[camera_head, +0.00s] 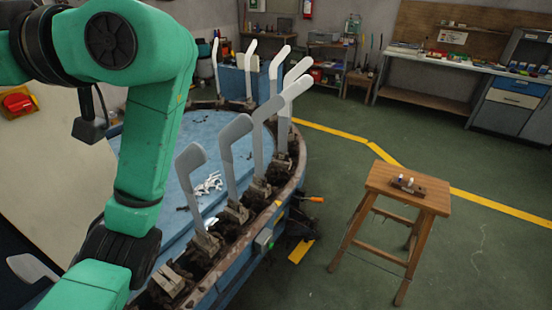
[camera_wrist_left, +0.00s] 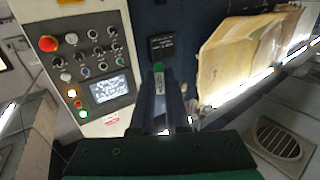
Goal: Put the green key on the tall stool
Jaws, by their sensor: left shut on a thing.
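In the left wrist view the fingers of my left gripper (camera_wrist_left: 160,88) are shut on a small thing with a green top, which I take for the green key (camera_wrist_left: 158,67). Its lower part is mostly hidden between the fingers. A small black box (camera_wrist_left: 163,45) on the dark machine front lies just beyond the fingertips; I cannot tell whether the key touches it. In the head view the tall wooden stool (camera_head: 384,180) stands at the right, well away from my left arm. A small brown block with little pegs (camera_head: 408,185) lies on its seat. My right gripper is out of view.
A control panel (camera_wrist_left: 88,60) with buttons and a lit screen is left of the fingers. Brown sheets (camera_wrist_left: 240,55) are at the right. In the head view a round blue machine (camera_head: 180,160) with upright grey sock boards (camera_head: 236,140) stands left of the stool. Green floor lies around the stool.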

